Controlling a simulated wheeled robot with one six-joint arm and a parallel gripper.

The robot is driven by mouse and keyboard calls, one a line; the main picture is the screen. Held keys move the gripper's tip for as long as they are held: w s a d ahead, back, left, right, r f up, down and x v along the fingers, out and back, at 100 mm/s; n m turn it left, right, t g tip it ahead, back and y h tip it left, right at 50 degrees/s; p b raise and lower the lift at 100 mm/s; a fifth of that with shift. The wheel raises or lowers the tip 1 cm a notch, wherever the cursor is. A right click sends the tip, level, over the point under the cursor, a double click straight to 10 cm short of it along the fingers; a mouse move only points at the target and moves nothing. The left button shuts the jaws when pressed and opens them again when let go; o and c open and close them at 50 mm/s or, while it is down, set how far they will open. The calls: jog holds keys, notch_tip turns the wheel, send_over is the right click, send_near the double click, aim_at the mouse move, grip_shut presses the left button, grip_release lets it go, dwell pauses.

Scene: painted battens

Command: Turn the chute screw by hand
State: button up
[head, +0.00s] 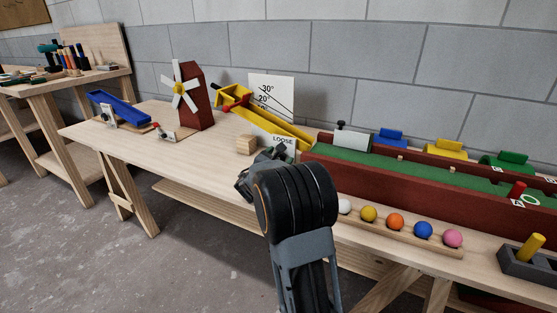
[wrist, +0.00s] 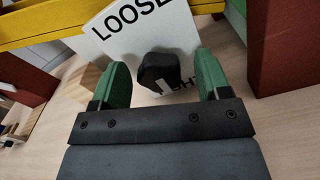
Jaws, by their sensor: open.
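The black screw knob (wrist: 158,72) shows in the wrist view in front of a white card (wrist: 183,22) marked LOOSE. A white mark shows on the knob's lower side. My gripper (wrist: 164,75) is open, with one green finger on each side of the knob and visible gaps between. It also shows in the head view (head: 257,172), partly behind my arm, which hides the knob there. The yellow chute (head: 285,127) slopes down to the right before an angle board (head: 270,97) marked with 30° and 20°.
A wooden block (head: 246,145) stands left of my gripper. A red windmill (head: 195,97) and a blue trough (head: 118,107) are farther left. The red-walled green lane (head: 400,168) is at right, with a rack of coloured balls (head: 396,222) before it.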

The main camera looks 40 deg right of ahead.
jog(key=shift+c, duration=0.2)
jog(key=c, duration=0.9)
jog(key=shift+p, duration=0.3)
